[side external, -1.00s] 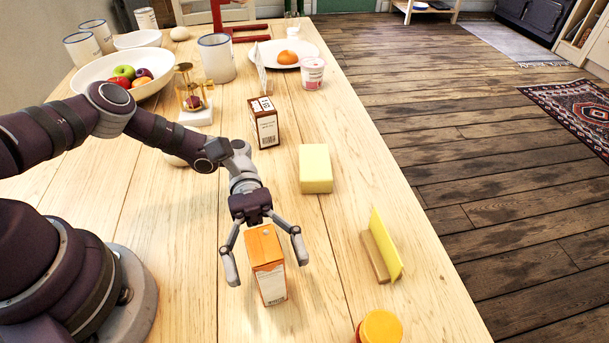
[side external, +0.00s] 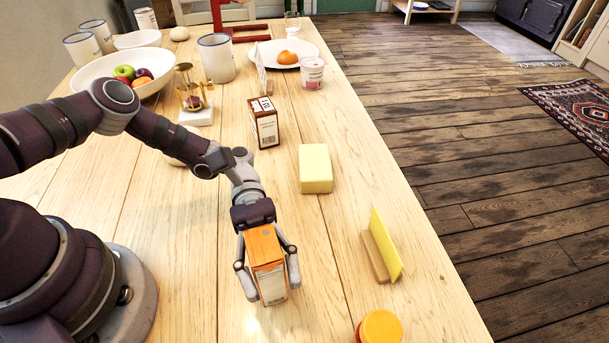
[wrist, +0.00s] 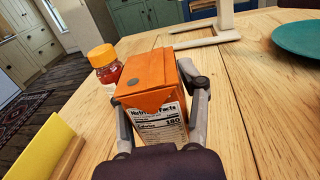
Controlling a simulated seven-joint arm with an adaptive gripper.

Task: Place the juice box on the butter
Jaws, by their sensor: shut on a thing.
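The orange juice box (side external: 267,262) stands upright on the table near the front. My gripper (side external: 268,275) is around it, with one finger on each side, shut on it. In the wrist view the juice box (wrist: 158,90) shows its orange top and nutrition label between my two fingers (wrist: 161,118). The butter (side external: 315,169) is a pale yellow block lying on the table, behind and to the right of the juice box in the side view. Its top is bare. The butter is not seen in the wrist view.
A wooden holder with a yellow card (side external: 386,246) stands right of the juice box. A jar with a yellow lid (side external: 380,328) is at the front. A brown carton (side external: 264,123) stands left of and behind the butter. The table between juice box and butter is clear.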

